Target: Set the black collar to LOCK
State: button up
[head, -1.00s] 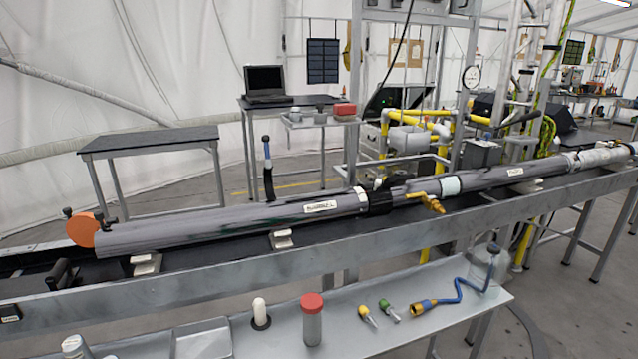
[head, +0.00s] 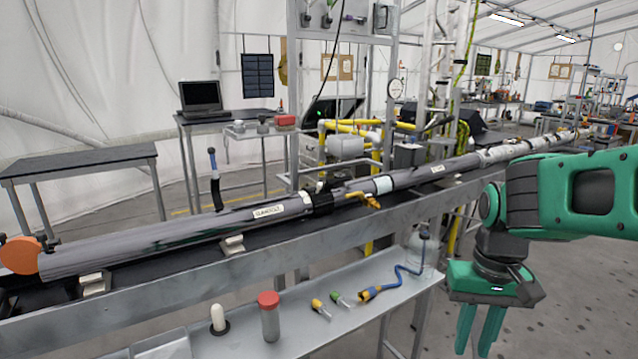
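The black collar (head: 319,201) sits around the long grey tube (head: 160,240), at the joint right of a white label and left of a brass valve (head: 362,198). Any LOCK marking on it is too small to read in the head view. My gripper (head: 474,345) hangs at the lower right, fingers pointing down, beyond the right end of the front shelf. Its two green fingers are apart with a gap between them and hold nothing. It is well to the right of the collar and not touching it.
The tube rests on supports along a metal bench (head: 230,265). The front shelf (head: 330,335) carries a red-capped jar (head: 269,318), a white-topped peg (head: 218,318), small yellow and green fittings and a blue hose (head: 405,272). A blue-tipped lever (head: 214,180) stands behind the tube.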

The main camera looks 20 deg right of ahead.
aim_at(321, 194)
jog(key=u, duration=0.1)
jog(key=i, duration=1)
jog(key=z, duration=0.1)
